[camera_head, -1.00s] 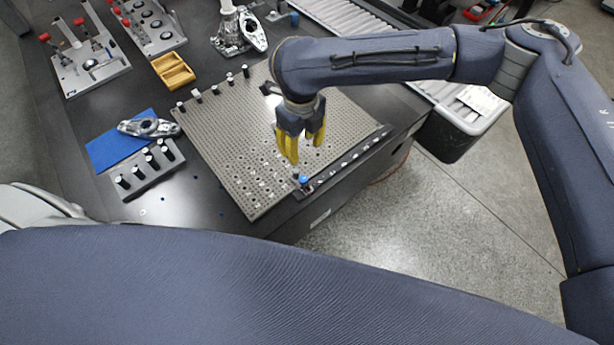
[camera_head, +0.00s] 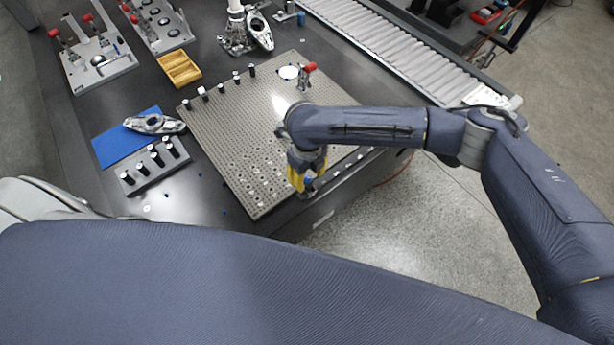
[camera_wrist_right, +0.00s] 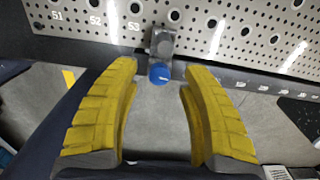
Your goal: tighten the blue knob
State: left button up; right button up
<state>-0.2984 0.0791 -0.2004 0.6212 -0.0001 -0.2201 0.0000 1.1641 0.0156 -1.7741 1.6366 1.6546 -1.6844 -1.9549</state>
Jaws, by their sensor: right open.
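The blue knob (camera_wrist_right: 159,73) shows in the right wrist view, on the end of a small grey metal block (camera_wrist_right: 163,42) at the edge of the perforated plate (camera_wrist_right: 225,30). In the head view the knob is hidden behind my right gripper. My right gripper (camera_head: 303,188) has yellow fingers and is at the front edge of the plate (camera_head: 215,130). In the wrist view its fingers (camera_wrist_right: 160,80) are open and spread to the left and right of the knob, with gaps on both sides. My left gripper is not in view.
A red-topped clamp (camera_head: 306,75) stands on the plate's far side, with several black-topped pins along the left edge. A pin block (camera_head: 155,168), a blue mat (camera_head: 115,147) and a wooden tray (camera_head: 179,68) lie to the left. A roller conveyor (camera_head: 390,50) runs behind.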

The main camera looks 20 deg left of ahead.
jog(key=shift+f, duration=0.45)
grip_shut()
dwell(0.3)
